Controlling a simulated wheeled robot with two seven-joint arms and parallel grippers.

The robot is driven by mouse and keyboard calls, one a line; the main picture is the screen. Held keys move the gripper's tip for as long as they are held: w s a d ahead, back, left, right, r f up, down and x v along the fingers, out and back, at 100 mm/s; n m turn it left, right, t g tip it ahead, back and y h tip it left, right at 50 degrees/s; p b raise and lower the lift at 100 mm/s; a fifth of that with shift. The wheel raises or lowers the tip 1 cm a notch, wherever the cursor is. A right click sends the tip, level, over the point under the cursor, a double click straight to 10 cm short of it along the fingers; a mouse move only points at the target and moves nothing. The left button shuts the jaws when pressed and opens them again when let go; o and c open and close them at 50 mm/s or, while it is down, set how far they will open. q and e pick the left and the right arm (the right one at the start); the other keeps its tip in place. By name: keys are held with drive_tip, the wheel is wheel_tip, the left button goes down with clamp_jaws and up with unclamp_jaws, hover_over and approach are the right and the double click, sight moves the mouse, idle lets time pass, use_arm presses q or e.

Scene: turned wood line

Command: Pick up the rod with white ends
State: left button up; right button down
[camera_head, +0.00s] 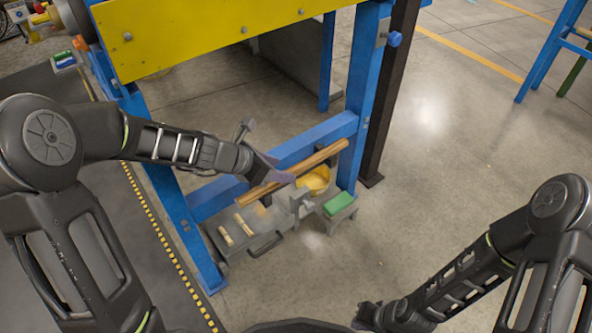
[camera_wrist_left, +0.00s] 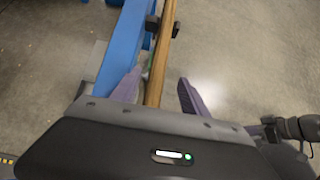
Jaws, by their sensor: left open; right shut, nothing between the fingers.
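A long brown wooden rod (camera_head: 318,158) lies slanting along the blue lower beam in the head view. Its ends look wooden, and no white shows on them. Two short pale sticks (camera_head: 225,236) lie on the grey tray to its left; I cannot tell whether their ends are white. My left gripper (camera_head: 276,170) is open over the long rod. In the left wrist view, the rod (camera_wrist_left: 155,88) runs between the spread purple fingers of that gripper (camera_wrist_left: 158,90), with nothing gripped. My right gripper (camera_head: 368,316) is shut and empty at the bottom, far from the rods.
The grey tray (camera_head: 262,228) sits low by the blue frame (camera_head: 362,75). Two dark blocks (camera_wrist_left: 152,23) flank the rod in the wrist view. Open floor (camera_head: 440,200) lies right.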

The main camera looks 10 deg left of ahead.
sight(290, 170)
use_arm(q)
drive_tip(key=b+x, duration=0.2)
drive_tip(key=x, duration=0.3)
drive_tip(key=shift+w+b, duration=0.25)
drive_tip(key=shift+b, duration=0.05)
drive_tip(key=shift+c, duration=0.4)
clamp_jaws()
idle(0.3)
drive_tip(key=shift+r, duration=0.1)
